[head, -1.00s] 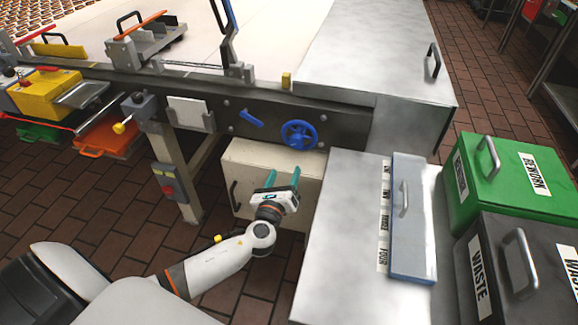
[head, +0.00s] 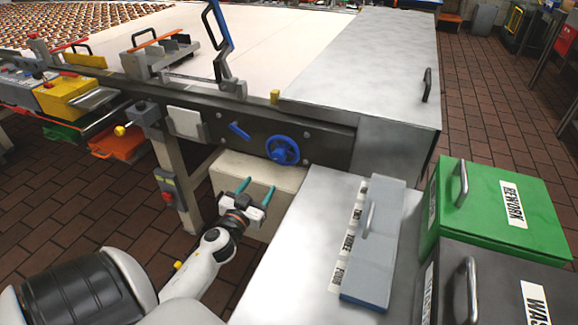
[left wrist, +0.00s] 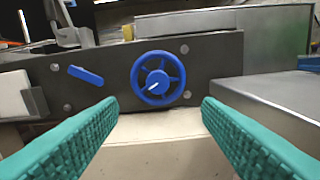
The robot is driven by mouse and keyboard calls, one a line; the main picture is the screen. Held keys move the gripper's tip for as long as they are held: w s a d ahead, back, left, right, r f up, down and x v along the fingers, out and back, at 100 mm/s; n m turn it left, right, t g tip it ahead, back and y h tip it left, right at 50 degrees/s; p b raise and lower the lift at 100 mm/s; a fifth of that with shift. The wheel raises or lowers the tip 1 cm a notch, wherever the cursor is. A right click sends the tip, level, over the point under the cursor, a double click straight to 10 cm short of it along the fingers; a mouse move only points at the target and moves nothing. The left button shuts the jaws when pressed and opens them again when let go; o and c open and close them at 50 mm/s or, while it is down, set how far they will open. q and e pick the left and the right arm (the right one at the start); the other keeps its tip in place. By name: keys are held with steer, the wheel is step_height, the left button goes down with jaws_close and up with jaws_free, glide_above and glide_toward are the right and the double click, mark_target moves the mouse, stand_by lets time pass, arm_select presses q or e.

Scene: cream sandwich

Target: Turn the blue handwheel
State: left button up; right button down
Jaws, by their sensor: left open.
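The blue handwheel (head: 282,150) is mounted on the dark side panel of the conveyor table. It has several spokes and a hub with a white pointer mark. It shows fully in the left wrist view (left wrist: 158,78), above the middle and between my two fingers. My left gripper (head: 254,188) is open and empty, with teal ribbed fingers (left wrist: 160,135). It is below and to the left of the handwheel in the head view, apart from it, with the fingers pointing toward the panel. My right gripper is not in view.
A blue lever (head: 239,131) sits on the panel left of the wheel. A cream box (head: 232,165) is under the panel. A steel cabinet (head: 300,235) stands close on the right. Green REWORK (head: 500,205) and dark WASTE (head: 500,285) bins are farther right.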

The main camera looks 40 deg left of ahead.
mark_target(278, 158)
arm_select(q)
steer(key=shift+n, duration=0.3)
steer(key=x, duration=1)
steer(key=shift+w+a+f, duration=0.1)
steer(key=shift+w+a, duration=0.2)
steer(key=shift+w, duration=0.05)
steer(key=shift+w+a, duration=0.15)
steer(key=shift+w, duration=0.35)
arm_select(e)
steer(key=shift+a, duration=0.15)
arm_select(q)
steer(key=c, duration=1)
steer(key=shift+m, duration=0.4)
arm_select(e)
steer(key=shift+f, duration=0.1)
